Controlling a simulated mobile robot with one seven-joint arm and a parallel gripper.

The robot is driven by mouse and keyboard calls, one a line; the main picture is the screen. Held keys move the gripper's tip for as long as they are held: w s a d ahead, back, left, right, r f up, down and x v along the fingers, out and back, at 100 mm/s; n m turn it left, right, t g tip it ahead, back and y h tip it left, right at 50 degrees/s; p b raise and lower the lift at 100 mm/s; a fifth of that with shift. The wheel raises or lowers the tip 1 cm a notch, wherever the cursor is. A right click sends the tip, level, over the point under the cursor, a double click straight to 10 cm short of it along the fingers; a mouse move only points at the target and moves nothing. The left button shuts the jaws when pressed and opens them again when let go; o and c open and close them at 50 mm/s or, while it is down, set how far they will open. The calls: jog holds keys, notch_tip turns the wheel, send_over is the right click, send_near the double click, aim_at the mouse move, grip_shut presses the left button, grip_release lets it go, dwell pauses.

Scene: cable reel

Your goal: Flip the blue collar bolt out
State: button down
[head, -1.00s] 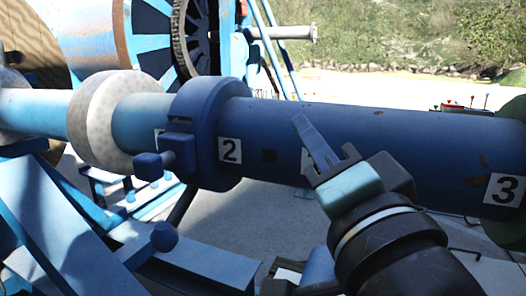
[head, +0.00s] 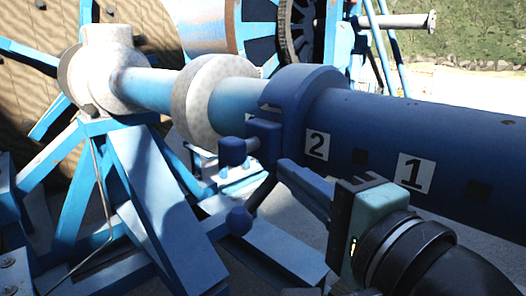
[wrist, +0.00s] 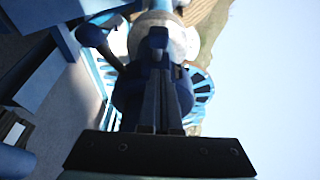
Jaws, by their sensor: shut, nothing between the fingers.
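The dark blue collar (head: 312,88) sits around the blue shaft beside the "2" label in the head view. A blue bolt with a square head (head: 232,152) sticks out to the left from the collar's clamp block (head: 265,132). A second blue knob (head: 238,220) is lower, near the end of a dark rod.
A pale round flange (head: 197,100) and a bearing housing (head: 112,72) stand left along the shaft. Blue frame beams (head: 160,195) fill the lower left. The shaft (head: 450,150) with the "1" label runs right, behind my gripper.

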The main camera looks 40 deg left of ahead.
aim_at(256, 149)
jog(key=p+x, duration=0.3)
jog(key=x, duration=0.6)
jog(key=shift+r, duration=0.15)
jog(key=shift+w+a+p, duration=0.15)
jog(key=shift+a+p, duration=0.15)
jog(key=shift+a, duration=0.1)
